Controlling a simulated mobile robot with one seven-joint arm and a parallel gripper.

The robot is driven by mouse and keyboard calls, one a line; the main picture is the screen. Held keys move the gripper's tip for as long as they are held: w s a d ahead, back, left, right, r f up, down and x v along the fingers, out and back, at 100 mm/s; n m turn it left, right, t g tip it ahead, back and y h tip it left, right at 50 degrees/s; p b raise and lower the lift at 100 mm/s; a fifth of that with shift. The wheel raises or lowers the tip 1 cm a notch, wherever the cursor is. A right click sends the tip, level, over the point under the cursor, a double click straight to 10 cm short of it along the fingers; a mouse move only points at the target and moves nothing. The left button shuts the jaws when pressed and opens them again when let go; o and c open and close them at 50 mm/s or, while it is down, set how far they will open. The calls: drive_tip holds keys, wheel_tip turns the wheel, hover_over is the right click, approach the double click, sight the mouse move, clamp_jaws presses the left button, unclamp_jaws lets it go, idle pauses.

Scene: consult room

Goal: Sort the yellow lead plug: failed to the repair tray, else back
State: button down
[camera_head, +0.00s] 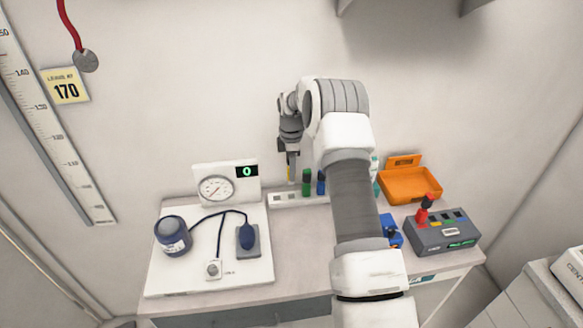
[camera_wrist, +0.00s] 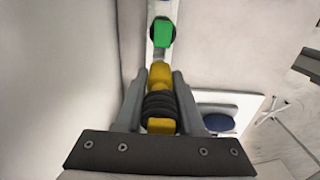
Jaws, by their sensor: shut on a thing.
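My gripper (camera_head: 291,180) points down at the left part of the white rack (camera_head: 283,198), near the wall. It is shut on the yellow lead plug (camera_wrist: 159,74), whose black ribbed part sits between the fingers in the wrist view. Only a sliver of yellow shows in the head view. I cannot tell whether the plug's lower end is in a rack slot or just above it. The green plug (camera_head: 306,182) and blue plug (camera_head: 321,184) stand upright in the rack to the right. The orange tray (camera_head: 411,186) is at the back right and looks empty.
A grey tester (camera_head: 447,236) with a small green display, too small to read, stands at right with a red plug (camera_head: 424,208) upright in it. A white board (camera_head: 180,278) with a gauge, cuff and bulb fills the left. My arm hides the table's middle.

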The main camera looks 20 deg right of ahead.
drive_tip(key=shift+f+b, duration=1)
drive_tip(key=shift+f, duration=1.4)
drive_tip(key=shift+f+b, duration=1.35)
drive_tip(key=shift+f, duration=0.25)
drive_tip(key=shift+c, duration=2.2)
unclamp_jaws()
wheel_tip(320, 180, up, 17)
drive_tip(key=shift+w+f+b, duration=0.1)
drive_tip(key=shift+b, duration=0.55)
drive_tip(key=shift+r, duration=0.35)
